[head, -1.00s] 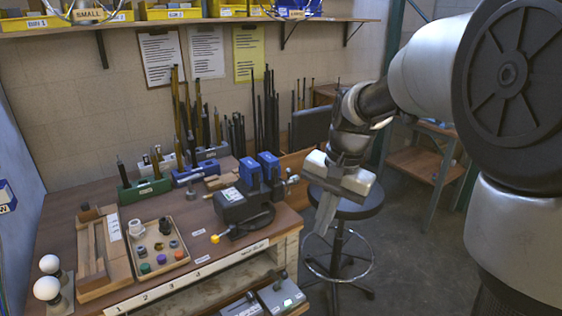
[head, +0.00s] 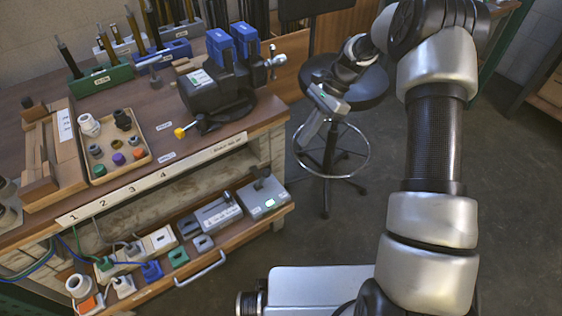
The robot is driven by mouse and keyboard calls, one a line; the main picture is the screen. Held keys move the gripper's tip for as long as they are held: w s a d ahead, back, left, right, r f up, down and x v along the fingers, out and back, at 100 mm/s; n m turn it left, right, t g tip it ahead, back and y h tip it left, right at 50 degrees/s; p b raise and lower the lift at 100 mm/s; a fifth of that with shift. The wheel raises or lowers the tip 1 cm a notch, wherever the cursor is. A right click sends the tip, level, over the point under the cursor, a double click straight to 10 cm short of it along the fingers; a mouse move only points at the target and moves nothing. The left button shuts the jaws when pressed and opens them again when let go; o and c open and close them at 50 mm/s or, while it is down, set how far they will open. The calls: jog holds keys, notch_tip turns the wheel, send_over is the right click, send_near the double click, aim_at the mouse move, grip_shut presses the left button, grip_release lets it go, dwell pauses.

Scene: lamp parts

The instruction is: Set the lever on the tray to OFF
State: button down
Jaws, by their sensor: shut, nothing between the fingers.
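The tray (head: 215,262) is a low wooden drawer under the bench with a metal handle.
A round stool (head: 345,88) stands behind my gripper. On the bench (head: 160,98) are a vise (head: 215,90) with a yellow-tipped handle and a small parts box (head: 103,178). Sockets and plugs fill the drawer's left.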

aim_at(263, 179)
jog(key=s+a+f+b, duration=0.3)
jog(key=s+a+f, duration=0.1)
jog(key=a+f, duration=0.3)
jog(key=shift+a+f, duration=0.3)
jog(key=shift+a, duration=0.05)
jog(key=shift+a+r, duration=0.1)
jog(key=shift+r, duration=0.05)
dwell(0.5)
